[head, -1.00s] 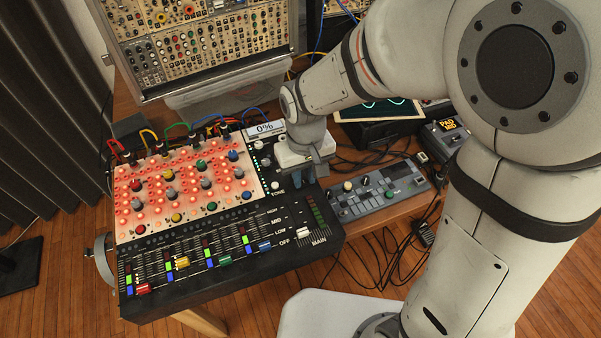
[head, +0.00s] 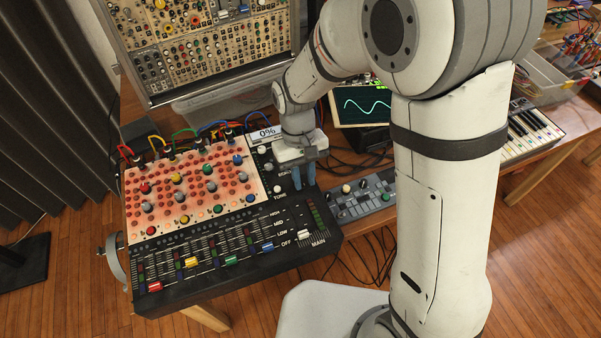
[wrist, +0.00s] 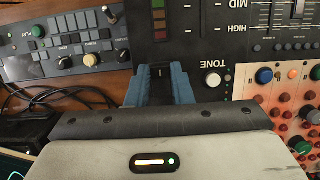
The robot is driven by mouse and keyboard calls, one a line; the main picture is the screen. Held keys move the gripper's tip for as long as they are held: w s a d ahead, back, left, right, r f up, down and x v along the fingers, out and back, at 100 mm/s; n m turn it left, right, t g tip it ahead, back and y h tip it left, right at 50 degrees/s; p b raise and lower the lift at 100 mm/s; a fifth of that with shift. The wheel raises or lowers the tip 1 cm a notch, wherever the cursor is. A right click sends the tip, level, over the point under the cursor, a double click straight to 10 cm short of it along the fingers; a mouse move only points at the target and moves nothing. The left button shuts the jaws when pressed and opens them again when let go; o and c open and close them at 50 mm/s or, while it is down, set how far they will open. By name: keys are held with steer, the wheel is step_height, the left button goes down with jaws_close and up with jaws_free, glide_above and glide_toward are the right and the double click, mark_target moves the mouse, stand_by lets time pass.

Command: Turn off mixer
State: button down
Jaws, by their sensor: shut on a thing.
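My gripper (head: 304,184) reaches down to the mixer's right part, beside the TONE knob (head: 279,188). In the wrist view, the blue fingers of my gripper (wrist: 161,80) are shut on a small black switch (wrist: 161,72) on the mixer's face. The fingers hide much of the switch. The TONE knob also shows in the wrist view (wrist: 213,80), apart from the fingers.
A small grey control box (head: 362,196) lies close to the right of the mixer. A screen with a green wave (head: 362,107) and loose cables are behind it. Patch cables rise from the mixer's back edge. A keyboard (head: 530,133) stands far right.

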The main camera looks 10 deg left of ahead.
steer(key=c, duration=1.3)
jaws_free()
steer(key=shift+a, duration=0.1)
steer(key=v, duration=0.7)
steer(key=shift+r, duration=0.35)
